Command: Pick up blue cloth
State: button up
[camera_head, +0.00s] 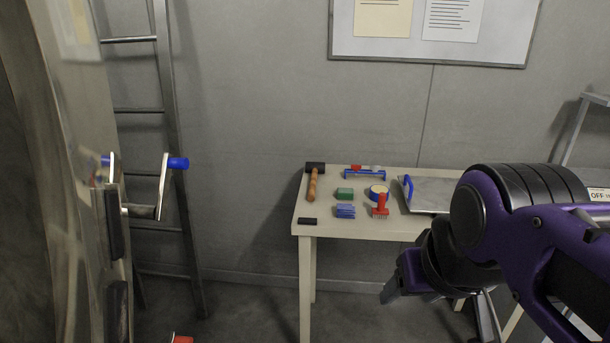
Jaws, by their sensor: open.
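The blue cloth (345,211) looks like a small folded bundle. It lies on the front left part of the pale table (305,228). A green block-like item sits just behind it, and a red-handled brush is to its right. My gripper (438,304) is at the lower right, in front of the table and apart from the cloth. It is open, and no object shows between its fingers.
A ladder (168,120) leans at left.

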aim_at(344, 211)
jog(key=u, duration=1.3)
jog(key=z, duration=1.3)
jog(key=i+l+u, duration=0.4)
jog(key=i, duration=0.25)
jog(key=i+u, duration=0.45)
jog(key=k+j+z, duration=0.1)
jog(key=k+j, duration=0.4)
